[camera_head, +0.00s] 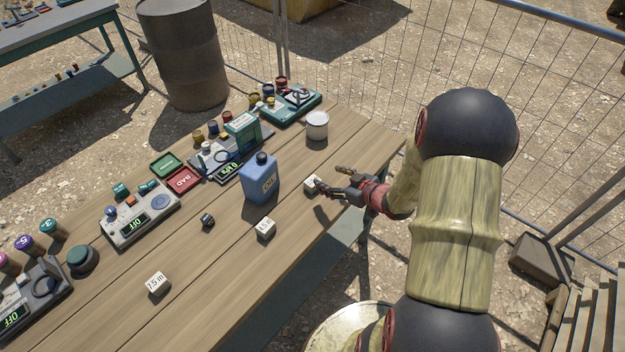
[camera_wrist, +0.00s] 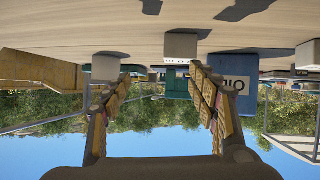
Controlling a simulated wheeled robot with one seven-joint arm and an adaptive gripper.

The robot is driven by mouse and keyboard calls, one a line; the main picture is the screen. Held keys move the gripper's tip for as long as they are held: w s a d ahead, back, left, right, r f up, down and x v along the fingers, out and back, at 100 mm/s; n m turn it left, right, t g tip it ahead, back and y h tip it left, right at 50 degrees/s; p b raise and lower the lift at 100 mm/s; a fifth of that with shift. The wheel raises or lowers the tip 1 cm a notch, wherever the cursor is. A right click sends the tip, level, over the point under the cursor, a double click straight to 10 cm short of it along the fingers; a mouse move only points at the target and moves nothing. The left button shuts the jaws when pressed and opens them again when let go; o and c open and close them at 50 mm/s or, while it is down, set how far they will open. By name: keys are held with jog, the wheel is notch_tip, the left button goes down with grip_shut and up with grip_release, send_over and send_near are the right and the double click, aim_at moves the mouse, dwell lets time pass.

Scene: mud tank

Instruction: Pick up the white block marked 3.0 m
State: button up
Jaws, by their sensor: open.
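A small white block (camera_head: 312,183) sits on the wooden table near its front edge, just ahead of my fingertips; its marking is too small to read for sure. My gripper (camera_head: 330,178) is open and empty, low over the table, close to this block. In the wrist view, which is upside down, the block (camera_wrist: 181,46) shows beyond my open fingers (camera_wrist: 160,82), nearer the right-hand finger. Two other white blocks stand on the table: one marked 7.5 m (camera_head: 158,284) and one that seems to read 1.5 (camera_head: 265,229).
A blue bottle (camera_head: 260,180) stands left of the near block, and a white cup (camera_head: 317,125) behind it. A small dark cube (camera_head: 207,220) lies further left. Several devices and jars line the table's back edge.

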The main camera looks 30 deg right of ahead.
aim_at(313, 184)
jog(key=shift+s+a+f+t+y, duration=0.3)
jog(key=shift+s+a+f+y, duration=0.3)
jog(key=shift+s+a+f, duration=0.15)
jog(key=shift+w+a+f, duration=0.1)
jog(key=shift+a, duration=0.1)
jog(key=b+x, duration=0.1)
jog(key=x, duration=0.2)
jog(key=b+x, duration=0.1)
jog(key=x, duration=0.2)
jog(key=shift+a, duration=0.25)
jog(key=shift+w+f, duration=0.15)
jog(key=shift+w, duration=0.4)
jog(key=c, duration=1.2)
